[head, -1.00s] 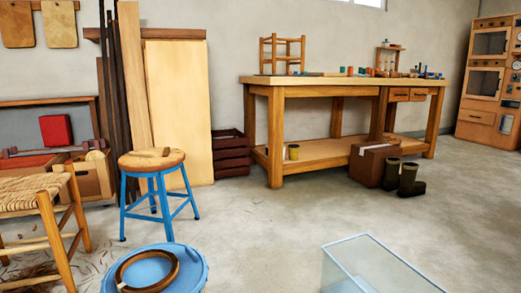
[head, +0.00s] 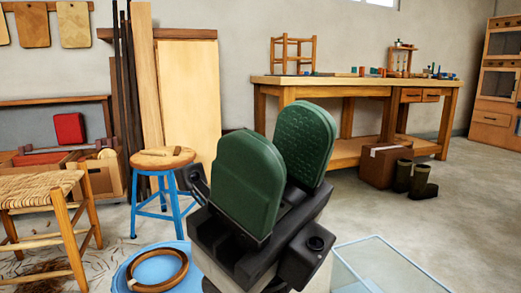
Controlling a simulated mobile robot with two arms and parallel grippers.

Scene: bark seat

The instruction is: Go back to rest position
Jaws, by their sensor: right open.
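My right gripper (head: 277,162) fills the lower middle of the head view. Its two green padded fingers point up and stand apart, with nothing between them. My left gripper is not in view.
A blue stool (head: 163,160) with a wooden seat stands left of the gripper. A woven chair (head: 40,188) is at far left. A blue tub (head: 125,278) with a brown ring (head: 160,270) and a glass case (head: 385,265) lie low in front. A workbench (head: 365,84) stands behind.

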